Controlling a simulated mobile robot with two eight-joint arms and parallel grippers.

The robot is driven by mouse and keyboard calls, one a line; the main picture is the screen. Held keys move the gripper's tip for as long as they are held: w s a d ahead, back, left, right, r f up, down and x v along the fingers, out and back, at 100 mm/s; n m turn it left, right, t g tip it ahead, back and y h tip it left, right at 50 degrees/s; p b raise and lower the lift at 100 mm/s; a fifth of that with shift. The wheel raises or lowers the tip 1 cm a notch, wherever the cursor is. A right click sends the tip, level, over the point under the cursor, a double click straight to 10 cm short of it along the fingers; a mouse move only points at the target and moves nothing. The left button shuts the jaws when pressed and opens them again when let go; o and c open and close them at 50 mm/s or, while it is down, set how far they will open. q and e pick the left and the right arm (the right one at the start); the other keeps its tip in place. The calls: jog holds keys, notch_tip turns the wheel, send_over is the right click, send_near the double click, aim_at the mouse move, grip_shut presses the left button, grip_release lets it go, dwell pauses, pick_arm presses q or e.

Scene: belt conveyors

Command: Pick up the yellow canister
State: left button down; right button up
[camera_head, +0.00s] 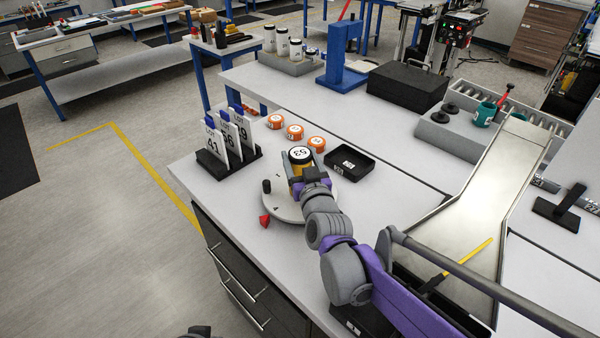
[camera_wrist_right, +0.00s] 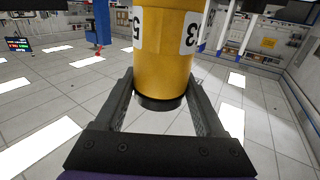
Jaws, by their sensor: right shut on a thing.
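The yellow canister (camera_head: 293,188) has a black-rimmed lid with a white top marked 53. My right gripper (camera_head: 309,180) is shut on it, with a finger on each side. In the right wrist view the canister (camera_wrist_right: 165,65) stands between the two fingers, its dark end toward the gripper palm. In the head view it is over a round light grey plate (camera_head: 285,209); the arm hides part of both, and I cannot tell whether they touch. A dark piece at the bottom edge (camera_head: 200,331) may be my left gripper; its fingers are not shown.
Several orange-sided discs (camera_head: 295,132) lie behind the canister. A small black tray (camera_head: 349,163) is close on its right. A black rack (camera_head: 222,164) with numbered cards stands left. A black knob (camera_head: 267,186) and a red piece (camera_head: 265,221) are at the plate's left. A metal chute (camera_head: 481,205) is at right.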

grip_shut()
